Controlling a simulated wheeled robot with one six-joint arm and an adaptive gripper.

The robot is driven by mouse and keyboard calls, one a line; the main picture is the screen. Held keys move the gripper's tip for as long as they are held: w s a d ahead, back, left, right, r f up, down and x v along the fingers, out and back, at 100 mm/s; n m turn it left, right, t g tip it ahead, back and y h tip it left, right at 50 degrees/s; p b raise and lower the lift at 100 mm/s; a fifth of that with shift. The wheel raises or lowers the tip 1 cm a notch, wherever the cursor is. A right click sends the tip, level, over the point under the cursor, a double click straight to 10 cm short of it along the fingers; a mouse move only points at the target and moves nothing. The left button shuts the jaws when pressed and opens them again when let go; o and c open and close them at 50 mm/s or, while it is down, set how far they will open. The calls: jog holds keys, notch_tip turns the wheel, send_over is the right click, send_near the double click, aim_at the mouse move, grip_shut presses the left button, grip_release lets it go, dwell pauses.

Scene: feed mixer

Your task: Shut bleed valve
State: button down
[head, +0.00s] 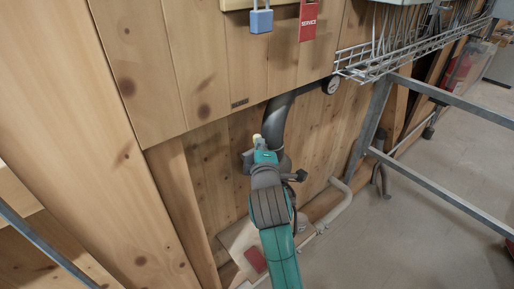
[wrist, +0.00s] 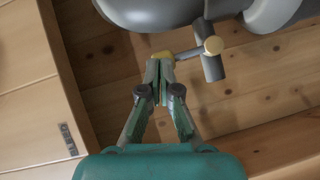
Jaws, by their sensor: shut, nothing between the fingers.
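The bleed valve (wrist: 211,66) shows in the wrist view as a small grey body with a brass-coloured round end, below a large grey pipe. Its lever runs left from the body and ends in a yellow tip (wrist: 163,55). My gripper (wrist: 157,74) is shut and empty, its fingertips right at the yellow tip; I cannot tell whether they touch it. In the head view my gripper (head: 262,146) is beside the lower end of the dark pipe, with the yellow tip (head: 257,138) just past it. My arm hides most of the valve there.
The dark pipe (head: 276,122) runs down the wooden wall. A wire tray (head: 385,62) and metal frame (head: 440,178) stand right. Floor (head: 400,245) is clear at lower right.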

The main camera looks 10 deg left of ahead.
jog(key=v, duration=1.1)
jog(key=s+d+f+m+g, duration=0.1)
jog(key=s+d+f+m, duration=0.2)
jog(key=s+d+f, duration=0.6)
jog(key=s+d+f+m, duration=0.45)
jog(key=s+f, duration=0.35)
jog(key=f, duration=0.2)
jog(key=s+d+m+h, duration=0.1)
jog(key=s+d+m, duration=0.3)
jog(key=s, duration=0.9)
jog(key=s+d+m+h, duration=0.1)
jog(key=s+d+m, duration=0.3)
jog(key=s, duration=0.9)
jog(key=shift+d+f+m+h, duration=0.15)
jog(key=shift+f+m+h, duration=0.2)
jog(key=shift+m, duration=0.8)
